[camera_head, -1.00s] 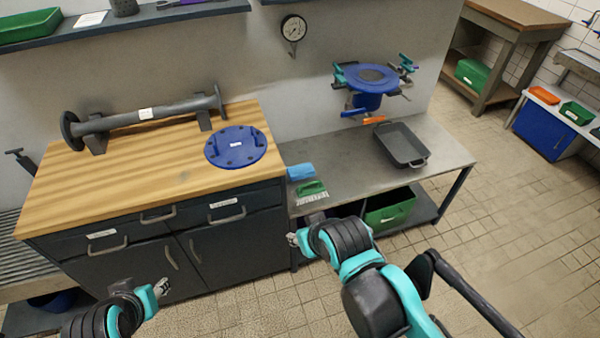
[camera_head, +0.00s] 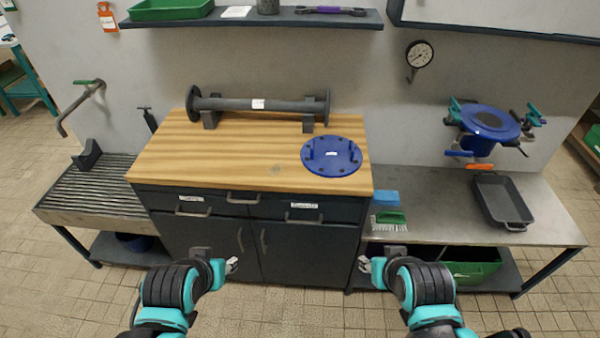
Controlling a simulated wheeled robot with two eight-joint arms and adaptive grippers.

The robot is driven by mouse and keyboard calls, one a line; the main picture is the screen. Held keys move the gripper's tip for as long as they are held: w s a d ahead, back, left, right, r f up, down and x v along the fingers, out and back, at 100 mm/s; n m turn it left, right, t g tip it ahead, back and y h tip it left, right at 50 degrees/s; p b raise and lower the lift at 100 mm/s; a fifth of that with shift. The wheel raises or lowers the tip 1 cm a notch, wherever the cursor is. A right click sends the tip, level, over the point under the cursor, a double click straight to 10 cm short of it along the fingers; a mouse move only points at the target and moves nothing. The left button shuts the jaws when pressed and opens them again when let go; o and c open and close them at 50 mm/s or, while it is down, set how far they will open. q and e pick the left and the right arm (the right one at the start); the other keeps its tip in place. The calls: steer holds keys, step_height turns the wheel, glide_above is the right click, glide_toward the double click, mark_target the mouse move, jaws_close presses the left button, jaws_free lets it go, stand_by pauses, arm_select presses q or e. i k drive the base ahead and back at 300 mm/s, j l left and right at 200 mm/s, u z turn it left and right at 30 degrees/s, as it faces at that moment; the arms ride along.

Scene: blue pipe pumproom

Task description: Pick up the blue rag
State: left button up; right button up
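The blue rag (camera_head: 386,198) lies flat and folded on the left end of the steel bench (camera_head: 440,207), just behind a green brush (camera_head: 389,220) and right of the wooden worktop. My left gripper (camera_head: 233,266) is in front of the cabinet doors, low and well away from the rag. My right gripper (camera_head: 363,265) is in front of the bench's left end, below and nearer than the rag and apart from it. Both grippers look empty. Their fingertips are small, and the finger gaps are hard to make out.
A dark tray (camera_head: 501,201) and a blue flanged pipe fitting (camera_head: 488,124) with clamps are farther right. A blue flange disc (camera_head: 332,156) and a grey pipe (camera_head: 258,104) on supports rest on the wooden worktop (camera_head: 240,160). A green crate (camera_head: 470,268) stands under the bench.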

mark_target(388, 198)
steer(key=i+l+u, duration=0.3)
steer(key=i+l, duration=0.45)
